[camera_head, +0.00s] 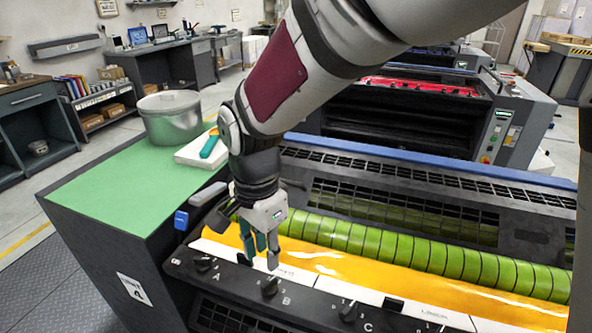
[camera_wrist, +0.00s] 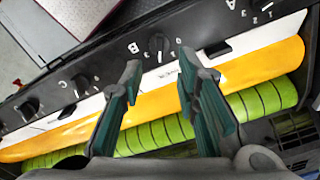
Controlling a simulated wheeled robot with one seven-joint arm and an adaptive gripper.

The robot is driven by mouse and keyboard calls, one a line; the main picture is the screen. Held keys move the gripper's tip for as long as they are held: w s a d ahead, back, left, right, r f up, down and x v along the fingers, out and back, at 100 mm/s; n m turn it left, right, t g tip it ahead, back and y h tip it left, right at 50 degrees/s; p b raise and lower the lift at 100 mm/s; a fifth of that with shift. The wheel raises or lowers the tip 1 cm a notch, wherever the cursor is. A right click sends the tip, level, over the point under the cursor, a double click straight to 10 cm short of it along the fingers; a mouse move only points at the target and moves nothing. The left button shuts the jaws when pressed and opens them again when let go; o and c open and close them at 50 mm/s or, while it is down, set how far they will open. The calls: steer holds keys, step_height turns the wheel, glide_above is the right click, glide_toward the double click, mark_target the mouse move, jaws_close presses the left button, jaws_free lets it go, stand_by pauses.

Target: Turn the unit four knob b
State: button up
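Knob B (camera_head: 269,286) is a black knob on the dark front rail of the unit marked 4 (camera_head: 134,291). It also shows in the wrist view (camera_wrist: 160,44), beside a white letter B. My gripper (camera_head: 261,258) points down just above and behind knob B in the head view. In the wrist view my gripper (camera_wrist: 158,66) is open, with its teal-padded fingers apart and nothing between them. Knob B appears just beyond the fingertips, roughly centred on the gap. I see no contact with the knob.
Knob A (camera_head: 203,264) and knob C (camera_head: 348,312) flank knob B on the rail. Yellow ink (camera_head: 420,291) and a green segmented roller (camera_head: 430,254) lie behind. A blue-ended lever (camera_head: 181,220) and a metal pot (camera_head: 170,117) on the green top stand left.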

mark_target(268, 283)
step_height(268, 283, down, 8)
steer(key=shift+f, duration=0.25)
jaws_close()
